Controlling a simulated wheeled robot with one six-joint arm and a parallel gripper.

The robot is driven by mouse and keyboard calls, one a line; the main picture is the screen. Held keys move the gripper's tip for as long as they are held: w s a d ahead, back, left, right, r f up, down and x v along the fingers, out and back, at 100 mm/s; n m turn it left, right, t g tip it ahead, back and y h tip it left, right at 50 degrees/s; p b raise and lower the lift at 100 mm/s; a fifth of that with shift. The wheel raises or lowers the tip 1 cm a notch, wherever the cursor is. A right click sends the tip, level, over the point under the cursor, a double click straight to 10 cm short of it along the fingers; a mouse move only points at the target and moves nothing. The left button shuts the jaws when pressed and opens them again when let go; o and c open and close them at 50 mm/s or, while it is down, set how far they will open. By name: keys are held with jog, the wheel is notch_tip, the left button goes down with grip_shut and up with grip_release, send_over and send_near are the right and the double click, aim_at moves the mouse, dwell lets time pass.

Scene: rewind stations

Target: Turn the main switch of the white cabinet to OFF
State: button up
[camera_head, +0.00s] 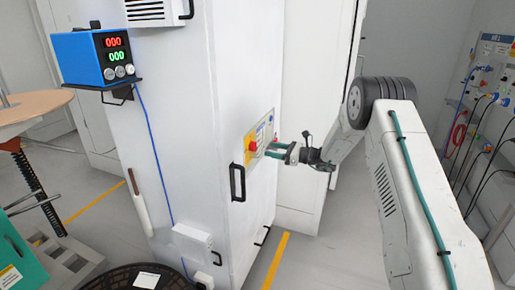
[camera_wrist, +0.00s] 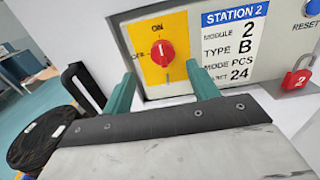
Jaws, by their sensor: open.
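The white cabinet (camera_head: 175,120) stands in the middle of the head view. Its main switch is a red knob (camera_head: 251,146) on a yellow plate. The knob also shows in the wrist view (camera_wrist: 161,53), with "ON" above it and "OFF" at its left, partly cut by glare or blur. The white mark on the knob points about up, toward ON. My gripper (camera_head: 278,148) is close in front of the panel, right of the knob in the head view. In the wrist view its two green fingers (camera_wrist: 163,88) are apart, empty, below the knob and not around it.
A red padlock (camera_wrist: 296,80) and a blue RESET button (camera_wrist: 312,8) are right of the station label (camera_wrist: 232,48). A black door handle (camera_head: 237,182) sticks out below left of the switch. A blue power supply (camera_head: 94,57) sits on a bracket at the left.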

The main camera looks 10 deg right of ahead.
aim_at(254, 146)
jog(key=x, duration=0.7)
jog(key=shift+w+a+f, duration=0.2)
jog(key=shift+w, duration=0.2)
jog(key=c, duration=1)
